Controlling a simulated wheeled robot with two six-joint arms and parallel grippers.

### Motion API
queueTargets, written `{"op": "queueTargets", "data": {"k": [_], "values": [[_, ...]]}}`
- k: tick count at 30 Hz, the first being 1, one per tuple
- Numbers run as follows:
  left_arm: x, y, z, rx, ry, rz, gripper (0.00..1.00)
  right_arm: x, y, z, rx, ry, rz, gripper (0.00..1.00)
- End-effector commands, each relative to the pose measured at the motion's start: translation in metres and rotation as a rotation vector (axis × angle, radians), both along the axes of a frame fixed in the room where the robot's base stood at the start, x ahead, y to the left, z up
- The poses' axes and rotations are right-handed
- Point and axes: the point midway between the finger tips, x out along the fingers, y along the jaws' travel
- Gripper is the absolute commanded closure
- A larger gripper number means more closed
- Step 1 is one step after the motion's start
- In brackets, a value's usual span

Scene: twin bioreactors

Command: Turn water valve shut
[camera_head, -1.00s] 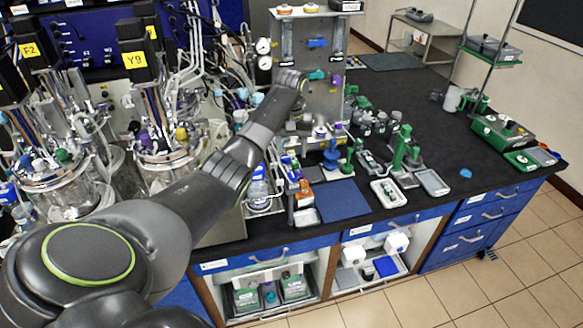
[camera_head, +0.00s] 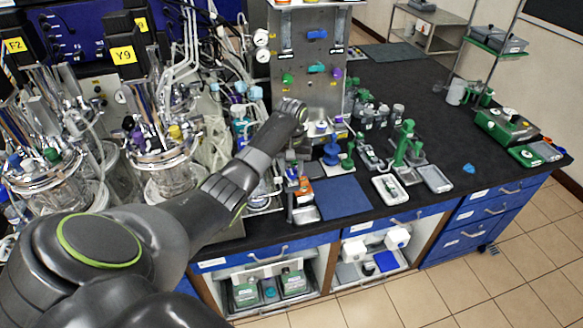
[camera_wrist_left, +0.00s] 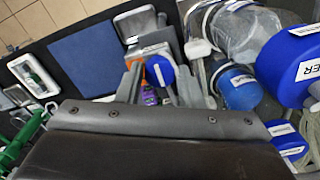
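A grey metal panel (camera_head: 300,55) at the back of the bench carries small handles: two blue ones (camera_head: 317,35), a green one (camera_head: 287,79) and a purple one (camera_head: 336,73). I cannot read which is the water valve. My left gripper (camera_head: 297,160) points down in front of the panel's lower part, mostly hidden by its wrist. In the left wrist view its two fingers (camera_wrist_left: 159,76) stand apart, with a round blue cap (camera_wrist_left: 160,69) and an orange item visible beyond them. A large blue part (camera_wrist_left: 290,66) with a label ending in "ER" shows at right. My right gripper is out of view.
Glass bioreactor vessels (camera_head: 165,165) with tubing stand left of the panel. A blue mat (camera_head: 341,198), a white tray (camera_head: 390,189) and green stands (camera_head: 405,150) are on the bench to the right.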

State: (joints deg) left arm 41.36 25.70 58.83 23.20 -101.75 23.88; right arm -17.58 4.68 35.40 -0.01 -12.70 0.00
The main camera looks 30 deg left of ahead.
Motion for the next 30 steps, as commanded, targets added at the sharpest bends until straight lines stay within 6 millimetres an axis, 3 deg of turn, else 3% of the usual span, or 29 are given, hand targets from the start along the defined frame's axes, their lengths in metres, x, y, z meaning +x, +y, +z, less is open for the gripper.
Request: {"op": "queueTargets", "data": {"k": [1,6,17,30], "values": [[0.0001,0.0000,0.0001,0.000,0.000,0.000,0.73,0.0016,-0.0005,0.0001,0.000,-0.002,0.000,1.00],[0.0002,0.0001,0.0002,0.000,0.000,0.000,0.94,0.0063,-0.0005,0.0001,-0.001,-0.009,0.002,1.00],[0.0005,0.0004,0.0003,0.001,-0.001,-0.063,0.94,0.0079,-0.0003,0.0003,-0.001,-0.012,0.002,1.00],[0.0008,0.0004,0.0006,0.001,-0.001,-0.413,0.94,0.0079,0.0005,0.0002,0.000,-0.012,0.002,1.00]]}}
